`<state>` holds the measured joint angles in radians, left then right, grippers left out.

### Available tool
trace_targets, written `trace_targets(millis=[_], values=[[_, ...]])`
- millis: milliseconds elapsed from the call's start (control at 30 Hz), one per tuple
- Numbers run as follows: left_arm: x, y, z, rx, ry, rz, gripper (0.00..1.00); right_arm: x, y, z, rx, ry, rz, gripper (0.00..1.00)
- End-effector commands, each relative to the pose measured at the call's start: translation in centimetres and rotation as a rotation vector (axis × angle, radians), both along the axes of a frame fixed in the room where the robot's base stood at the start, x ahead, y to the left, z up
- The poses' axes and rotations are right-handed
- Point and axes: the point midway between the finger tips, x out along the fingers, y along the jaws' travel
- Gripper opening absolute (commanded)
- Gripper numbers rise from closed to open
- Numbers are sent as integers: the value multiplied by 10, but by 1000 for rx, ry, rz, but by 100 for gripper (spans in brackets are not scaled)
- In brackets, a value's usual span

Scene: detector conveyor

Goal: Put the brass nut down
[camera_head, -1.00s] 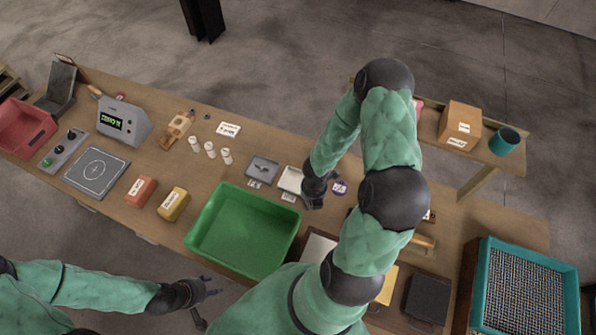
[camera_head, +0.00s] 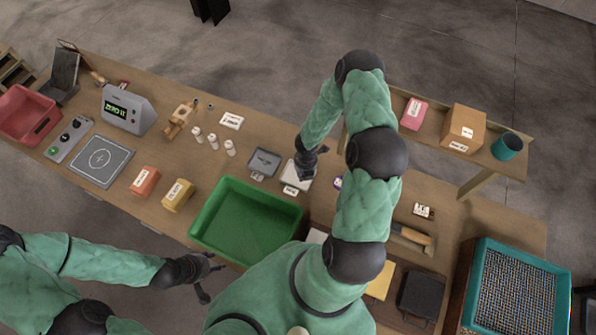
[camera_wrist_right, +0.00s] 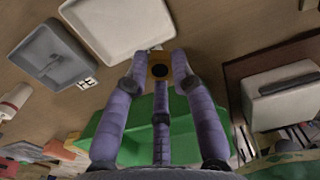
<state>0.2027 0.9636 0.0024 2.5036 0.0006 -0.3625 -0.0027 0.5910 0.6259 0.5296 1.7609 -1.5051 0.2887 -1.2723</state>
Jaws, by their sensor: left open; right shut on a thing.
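My right gripper (camera_head: 306,172) is over the white tray (camera_head: 289,178) in the head view. In the right wrist view its fingers (camera_wrist_right: 160,75) are shut on the brass nut (camera_wrist_right: 159,71), a small brass-coloured piece with a dark hole. The white tray also shows in the wrist view (camera_wrist_right: 120,25), just beyond the nut. The nut appears apart from the tray, though its height is hard to tell. In the head view the gripper hides the nut. My left gripper (camera_head: 203,275) is open and empty, left of the green bin (camera_head: 246,258).
A grey tray (camera_head: 264,160) sits left of the white tray. White bottles (camera_head: 213,139), a scale-like box with a display (camera_head: 127,110) and orange and yellow blocks (camera_head: 178,195) stand further left. A raised shelf (camera_head: 497,172) is at the right.

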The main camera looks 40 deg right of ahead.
Motion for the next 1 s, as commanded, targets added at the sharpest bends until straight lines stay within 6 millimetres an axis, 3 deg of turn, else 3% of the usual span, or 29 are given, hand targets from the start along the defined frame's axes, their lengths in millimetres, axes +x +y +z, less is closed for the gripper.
trace_targets(millis=[67, 500, 833, 1000], values=[[0, 0, 8, 0, 0, 0, 46, 9, -1, -2, 1, 1, -1, 0], [0, 0, 3, 0, 0, 0, 46, 47, -9, -53, 0, 0, -1, 0], [0, 0, 2, 0, 0, 0, 46, 57, -11, -66, 0, 0, -1, 0], [0, 0, -16, 0, 0, 0, 46, 56, -11, -92, 1, 1, -1, 0]])
